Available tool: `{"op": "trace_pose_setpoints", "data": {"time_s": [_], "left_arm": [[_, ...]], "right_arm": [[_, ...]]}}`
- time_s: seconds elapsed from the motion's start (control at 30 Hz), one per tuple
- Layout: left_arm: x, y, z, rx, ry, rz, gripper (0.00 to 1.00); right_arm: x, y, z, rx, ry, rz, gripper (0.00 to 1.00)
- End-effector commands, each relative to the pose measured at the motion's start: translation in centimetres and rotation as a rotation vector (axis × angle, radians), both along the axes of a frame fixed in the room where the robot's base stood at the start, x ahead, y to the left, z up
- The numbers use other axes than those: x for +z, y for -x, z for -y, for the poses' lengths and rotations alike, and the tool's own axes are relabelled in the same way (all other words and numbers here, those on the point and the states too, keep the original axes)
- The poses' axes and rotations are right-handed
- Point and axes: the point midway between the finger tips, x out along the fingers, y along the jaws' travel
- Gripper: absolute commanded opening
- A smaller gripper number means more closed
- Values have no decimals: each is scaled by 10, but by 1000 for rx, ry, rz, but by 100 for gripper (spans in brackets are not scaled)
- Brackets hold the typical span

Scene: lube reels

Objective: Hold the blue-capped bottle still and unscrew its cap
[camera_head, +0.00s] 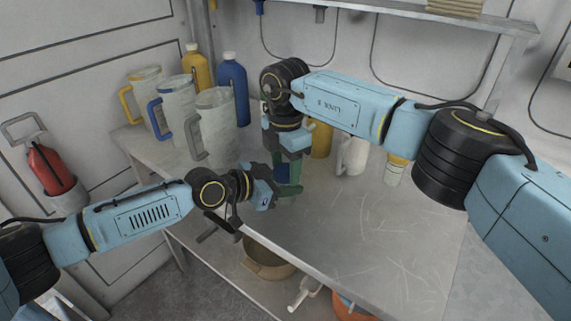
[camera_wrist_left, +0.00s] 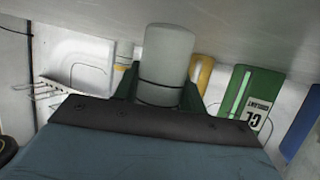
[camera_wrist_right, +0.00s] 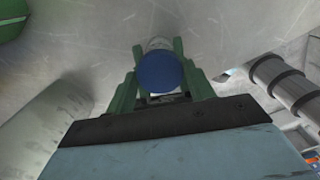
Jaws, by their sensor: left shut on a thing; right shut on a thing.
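The blue cap (camera_wrist_right: 160,72) shows from above in the right wrist view, between the green fingers of my right gripper (camera_wrist_right: 158,88). My right gripper points down from above and is shut on the cap. In the left wrist view the pale grey bottle body (camera_wrist_left: 167,55) stands between the fingers of my left gripper (camera_wrist_left: 165,95), which is shut on it from the side. In the head view the cap is a small dark blue patch (camera_head: 281,173) between the right fingers, just above the left gripper (camera_head: 288,191). The grippers hide most of the bottle there.
Grey-white jugs (camera_head: 214,128), a yellow bottle (camera_head: 197,72) and a blue bottle (camera_head: 233,88) stand at the back left of the metal table (camera_head: 370,240). A yellow container (camera_head: 321,139) and pale jug (camera_head: 352,155) stand behind my right gripper. The table's front right is clear.

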Motion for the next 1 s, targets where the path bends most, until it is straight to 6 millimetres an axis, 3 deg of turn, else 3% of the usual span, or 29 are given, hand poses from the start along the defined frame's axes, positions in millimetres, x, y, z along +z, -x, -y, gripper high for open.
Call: {"op": "trace_pose_setpoints", "data": {"time_s": [0.23,0.53,0.57,0.7,1.0], "left_arm": [[0,0,0,1,0,0,0],[0,0,0,1,0,0,0],[0,0,0,1,0,0,0],[0,0,0,1,0,0,0],[0,0,0,0,0,0,0]], "right_arm": [[1,0,0,233,-1,-1,26],[0,0,0,256,-1,-1,26],[0,0,0,256,-1,-1,55],[0,0,0,255,-1,-1,74],[1,0,0,254,0,0,75]]}}
